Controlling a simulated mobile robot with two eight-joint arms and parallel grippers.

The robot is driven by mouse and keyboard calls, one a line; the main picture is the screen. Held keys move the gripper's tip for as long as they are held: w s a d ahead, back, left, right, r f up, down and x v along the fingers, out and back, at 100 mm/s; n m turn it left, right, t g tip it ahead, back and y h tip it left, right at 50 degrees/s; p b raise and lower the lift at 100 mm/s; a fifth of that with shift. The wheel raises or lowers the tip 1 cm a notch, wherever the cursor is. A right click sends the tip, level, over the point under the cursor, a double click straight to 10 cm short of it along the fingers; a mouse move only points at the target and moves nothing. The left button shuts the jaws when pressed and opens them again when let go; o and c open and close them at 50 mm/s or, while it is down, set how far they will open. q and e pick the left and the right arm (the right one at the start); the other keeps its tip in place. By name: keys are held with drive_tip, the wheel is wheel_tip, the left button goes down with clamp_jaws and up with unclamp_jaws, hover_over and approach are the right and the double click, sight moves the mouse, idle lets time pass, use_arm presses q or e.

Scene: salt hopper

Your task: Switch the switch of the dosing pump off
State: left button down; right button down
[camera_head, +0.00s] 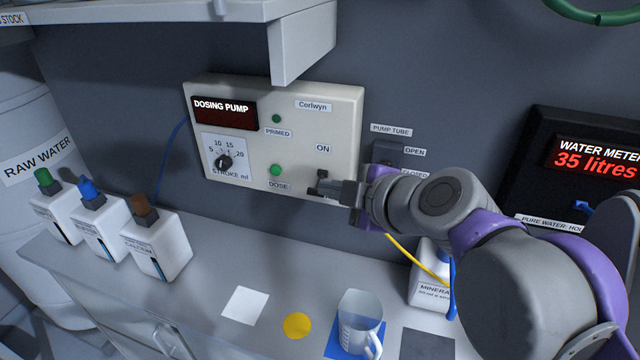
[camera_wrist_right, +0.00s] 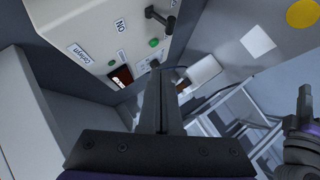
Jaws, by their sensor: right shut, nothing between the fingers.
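The dosing pump (camera_head: 347,115) is a cream wall box with a stroke dial (camera_head: 224,161), a dark red panel and two green round parts. Its black switch (camera_head: 322,175) sits below the ON label, partly hidden by my right gripper (camera_head: 318,188). In the right wrist view the switch (camera_wrist_right: 160,18) stands out from the pump face beside the ON label; I cannot tell which position it is in. My right gripper is shut and empty, its fingertips close to the switch; contact is unclear. What seems my left gripper (camera_wrist_right: 300,112) shows at the right wrist view's edge, its jaws unclear.
A shelf (camera_head: 300,45) overhangs the pump. The pump tube valve (camera_head: 388,152) is right of it, partly behind my arm. The counter holds several white bottles (camera_head: 157,243), a jug (camera_head: 360,318) and a mineral bottle (camera_head: 428,285). A water meter (camera_head: 590,160) reads 35 litres.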

use_arm(q)
drive_tip(key=shift+w+r, duration=0.3)
drive_tip(key=shift+w, duration=0.1)
use_arm(e)
drive_tip(key=v, duration=0.4)
drive_tip(key=shift+d+r, duration=0.3)
